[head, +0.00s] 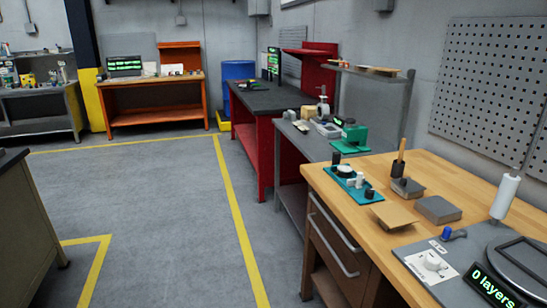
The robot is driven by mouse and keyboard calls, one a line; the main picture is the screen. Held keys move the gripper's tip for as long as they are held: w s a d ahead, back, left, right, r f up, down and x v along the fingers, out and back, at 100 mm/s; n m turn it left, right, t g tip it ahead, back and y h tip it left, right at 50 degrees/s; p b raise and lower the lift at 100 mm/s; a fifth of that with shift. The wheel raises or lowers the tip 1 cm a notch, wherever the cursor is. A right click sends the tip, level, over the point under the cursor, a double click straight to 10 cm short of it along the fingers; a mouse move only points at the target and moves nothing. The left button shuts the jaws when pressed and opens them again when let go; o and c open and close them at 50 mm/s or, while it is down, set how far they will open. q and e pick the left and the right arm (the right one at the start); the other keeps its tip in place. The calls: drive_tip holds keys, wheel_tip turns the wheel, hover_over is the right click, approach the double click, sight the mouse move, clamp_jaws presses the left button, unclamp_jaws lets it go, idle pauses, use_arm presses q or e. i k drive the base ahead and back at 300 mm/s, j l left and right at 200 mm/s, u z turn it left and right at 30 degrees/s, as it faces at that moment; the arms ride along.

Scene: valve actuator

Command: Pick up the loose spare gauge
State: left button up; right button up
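Neither of my grippers shows in the head view. I cannot make out for certain which thing is the loose spare gauge. A small round piece with a pale top and dark rim (345,170) sits on a teal tray (376,198) on the wooden workbench at the right; it looks like a dial, but it is too small to be sure. Small white and black cylinders stand near it on the same tray.
The wooden bench (440,182) also holds grey blocks (438,209), a tan flat piece (394,216), a white roll (505,195) and a machine with a "0 layers" display (494,290). Grey and red benches stand beyond. The floor (150,200) in the middle is clear.

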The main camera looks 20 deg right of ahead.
sight(344, 171)
drive_tip(key=i+j+z, duration=0.1)
drive_tip(key=i, duration=0.4)
drive_tip(key=i+j+z, duration=0.1)
drive_tip(key=i, duration=0.4)
drive_tip(key=i+j+z, duration=0.1)
drive_tip(key=i, duration=0.4)
